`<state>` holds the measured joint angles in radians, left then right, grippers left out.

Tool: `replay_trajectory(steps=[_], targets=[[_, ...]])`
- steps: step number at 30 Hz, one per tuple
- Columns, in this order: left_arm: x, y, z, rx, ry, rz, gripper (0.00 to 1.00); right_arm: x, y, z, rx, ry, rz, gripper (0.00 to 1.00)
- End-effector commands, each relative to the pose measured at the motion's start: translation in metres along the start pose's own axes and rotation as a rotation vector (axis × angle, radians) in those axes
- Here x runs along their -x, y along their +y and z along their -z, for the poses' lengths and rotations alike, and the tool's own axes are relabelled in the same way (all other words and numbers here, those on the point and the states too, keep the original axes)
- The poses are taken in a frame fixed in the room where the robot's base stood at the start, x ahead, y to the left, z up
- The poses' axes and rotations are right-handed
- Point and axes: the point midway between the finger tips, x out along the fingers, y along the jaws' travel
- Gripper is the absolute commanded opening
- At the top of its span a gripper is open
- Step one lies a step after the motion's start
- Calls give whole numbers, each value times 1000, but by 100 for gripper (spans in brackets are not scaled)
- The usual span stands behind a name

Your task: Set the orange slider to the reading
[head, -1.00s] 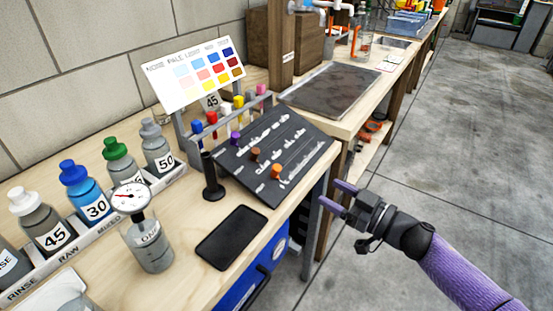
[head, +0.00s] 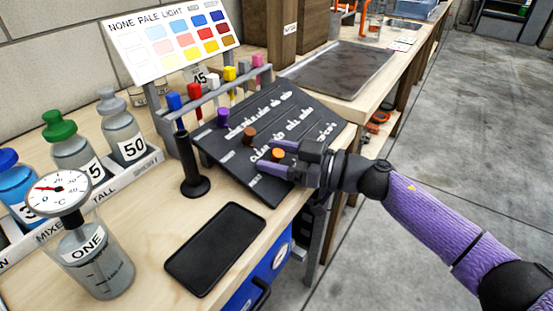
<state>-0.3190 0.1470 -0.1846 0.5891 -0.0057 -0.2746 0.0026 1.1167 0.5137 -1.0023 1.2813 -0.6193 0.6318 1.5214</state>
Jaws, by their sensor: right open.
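The dark sloped slider board (head: 230,160) stands on the bench with white lettering along its tracks. It carries a purple knob (head: 223,116), a brown knob (head: 249,134) and an orange slider knob (head: 278,154). My right gripper (head: 268,154) is open over the board's lower right part, with its purple fingers on either side of the orange knob in the picture; I cannot tell if they touch it. A colour chart (head: 170,45) with rows of swatches stands behind. A round dial gauge (head: 58,192) sits on the bottle marked ONE (head: 95,262). My left gripper is not in view.
A black flat slab (head: 215,248) lies in front of the board, and a black post (head: 193,180) stands at its left. A rack holds several coloured pegs (head: 230,74). Several capped bottles (head: 120,130) line the left. The bench's front edge runs below the right arm.

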Motion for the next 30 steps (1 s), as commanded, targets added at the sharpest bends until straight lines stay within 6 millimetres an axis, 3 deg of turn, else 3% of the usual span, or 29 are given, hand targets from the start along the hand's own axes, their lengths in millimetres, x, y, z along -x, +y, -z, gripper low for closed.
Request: replay_trajectory(steps=[6,15,30], targets=[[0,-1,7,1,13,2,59,0,0,1,1,0,-1,62],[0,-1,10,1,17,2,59,0,0,0,0,0,-1,0],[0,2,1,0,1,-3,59,0,0,0,0,0,-1,0]])
